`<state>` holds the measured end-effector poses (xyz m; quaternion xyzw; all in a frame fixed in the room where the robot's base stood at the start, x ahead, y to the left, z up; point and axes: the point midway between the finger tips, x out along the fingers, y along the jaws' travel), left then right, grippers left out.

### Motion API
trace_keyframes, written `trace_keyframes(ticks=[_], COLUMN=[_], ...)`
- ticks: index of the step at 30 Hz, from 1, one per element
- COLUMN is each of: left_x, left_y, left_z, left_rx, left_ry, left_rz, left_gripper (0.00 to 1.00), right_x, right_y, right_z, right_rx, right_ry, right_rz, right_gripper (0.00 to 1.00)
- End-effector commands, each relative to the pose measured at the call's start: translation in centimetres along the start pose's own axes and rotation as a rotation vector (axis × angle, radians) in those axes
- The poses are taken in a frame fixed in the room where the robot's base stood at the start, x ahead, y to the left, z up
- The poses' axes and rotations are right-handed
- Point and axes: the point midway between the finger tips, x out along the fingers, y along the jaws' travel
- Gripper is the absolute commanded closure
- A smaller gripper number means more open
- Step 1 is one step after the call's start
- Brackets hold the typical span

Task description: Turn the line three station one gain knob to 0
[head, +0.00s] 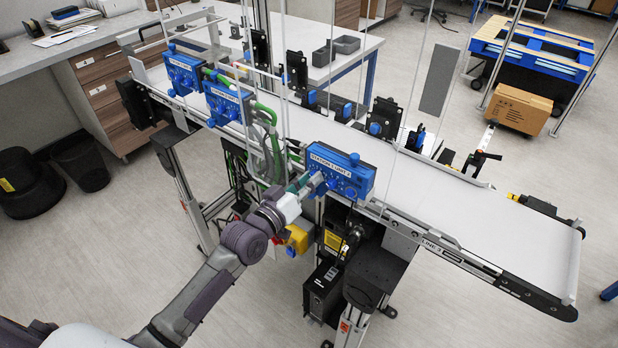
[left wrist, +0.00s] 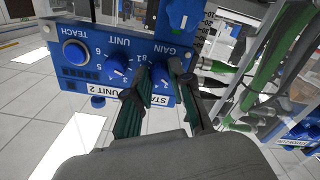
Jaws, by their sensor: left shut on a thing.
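The blue station box (head: 345,165) with a "STATION 1 UNIT 2" label is mounted on the near side of the conveyor. It also fills the upper left of the left wrist view (left wrist: 75,75), appearing upside down. There the gain knob (left wrist: 160,73) sits below the word GAIN, partly hidden by my fingers. My left gripper (head: 317,182) reaches the box's front face. In the left wrist view its two green-and-dark fingers (left wrist: 158,75) are shut on the gain knob. The pointer's reading is hard to make out. My right gripper is not in view.
The unit knob (left wrist: 115,65) and round teach button (left wrist: 76,53) are beside the gain knob. Other blue boxes (head: 184,72) stand farther left on the conveyor (head: 470,200). Green cables (head: 268,120) hang left of the gripper. Floor in front is partly clear.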

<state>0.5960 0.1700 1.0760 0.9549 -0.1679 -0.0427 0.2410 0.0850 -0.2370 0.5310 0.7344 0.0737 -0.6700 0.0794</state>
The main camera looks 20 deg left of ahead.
Motion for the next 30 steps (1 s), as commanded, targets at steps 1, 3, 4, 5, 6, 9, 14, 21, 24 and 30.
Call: trace_keyframes(ticks=[1, 3, 4, 5, 6, 9, 14, 21, 24, 30], left_x=[0.0, 0.0, 0.0, 0.0, 0.0, 0.0, 0.0, 0.0, 0.0, 0.0], left_y=[0.0, 0.0, 0.0, 0.0, 0.0, 0.1, 0.1, 0.1, 0.1, 0.1], left_z=[-0.1, -0.1, -0.1, -0.1, -0.1, -0.1, -0.1, -0.1, -0.1, -0.1], left_rx=[-0.044, -0.110, -0.138, -0.168, -0.205, -0.300, -0.453, -0.679, -0.765, -0.915], left_ry=[0.000, 0.000, 0.001, 0.001, 0.001, 0.002, 0.002, 0.002, 0.002, 0.003], left_rz=[-0.001, -0.001, -0.001, -0.001, -0.001, 0.000, 0.000, 0.000, 0.000, 0.001], left_gripper=[1.00, 1.00, 1.00, 1.00, 1.00, 1.00, 1.00, 1.00, 1.00, 1.00], right_x=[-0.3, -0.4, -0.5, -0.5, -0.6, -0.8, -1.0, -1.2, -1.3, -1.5], right_y=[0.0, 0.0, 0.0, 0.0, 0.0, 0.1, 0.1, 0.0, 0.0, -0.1], right_z=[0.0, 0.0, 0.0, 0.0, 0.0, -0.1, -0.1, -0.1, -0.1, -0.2], right_rx=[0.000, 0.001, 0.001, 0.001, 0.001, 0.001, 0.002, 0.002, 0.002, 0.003], right_ry=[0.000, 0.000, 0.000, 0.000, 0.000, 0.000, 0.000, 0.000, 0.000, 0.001], right_rz=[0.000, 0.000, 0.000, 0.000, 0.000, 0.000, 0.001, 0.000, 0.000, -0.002], right_gripper=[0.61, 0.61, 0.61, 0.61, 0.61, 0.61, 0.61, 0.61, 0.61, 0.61])
